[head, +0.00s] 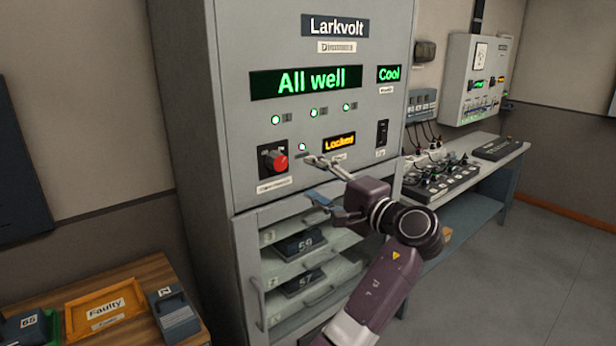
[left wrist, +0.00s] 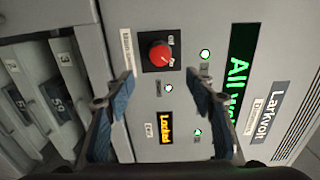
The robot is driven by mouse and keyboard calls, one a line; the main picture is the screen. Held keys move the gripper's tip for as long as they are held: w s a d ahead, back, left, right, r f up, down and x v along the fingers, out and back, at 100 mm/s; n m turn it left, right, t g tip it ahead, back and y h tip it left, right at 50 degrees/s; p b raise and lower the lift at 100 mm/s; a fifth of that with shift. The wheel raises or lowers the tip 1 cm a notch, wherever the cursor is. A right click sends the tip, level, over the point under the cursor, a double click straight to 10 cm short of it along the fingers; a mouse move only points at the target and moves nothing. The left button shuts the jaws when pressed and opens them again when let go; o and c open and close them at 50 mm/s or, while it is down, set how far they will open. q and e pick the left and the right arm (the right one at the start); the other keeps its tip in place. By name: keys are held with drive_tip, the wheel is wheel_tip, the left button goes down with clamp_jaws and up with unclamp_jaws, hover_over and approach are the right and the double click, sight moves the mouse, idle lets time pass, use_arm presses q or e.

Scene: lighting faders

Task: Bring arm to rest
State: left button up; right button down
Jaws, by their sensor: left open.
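My left gripper (head: 312,177) is open and empty in front of the grey Larkvolt cabinet (head: 230,90), just below its control panel. Its two fingers also show in the left wrist view (left wrist: 162,92), spread apart with the panel beyond them. The panel has a red knob (head: 281,162), which also shows in the left wrist view (left wrist: 160,55). A display reading "Locked" (head: 339,143) is lit amber. A large display reads "All well" (head: 306,81) in green, and a smaller one reads "Cool" (head: 389,74). My right gripper is not in view.
Below the panel, trays hold dark modules 59 (head: 298,244) and 57 (head: 300,283). A wooden table (head: 150,270) at lower left bears an orange "Faulty" tray (head: 70,318). A bench with a fader console (head: 455,178) stands at right. Floor (head: 540,270) is clear at lower right.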

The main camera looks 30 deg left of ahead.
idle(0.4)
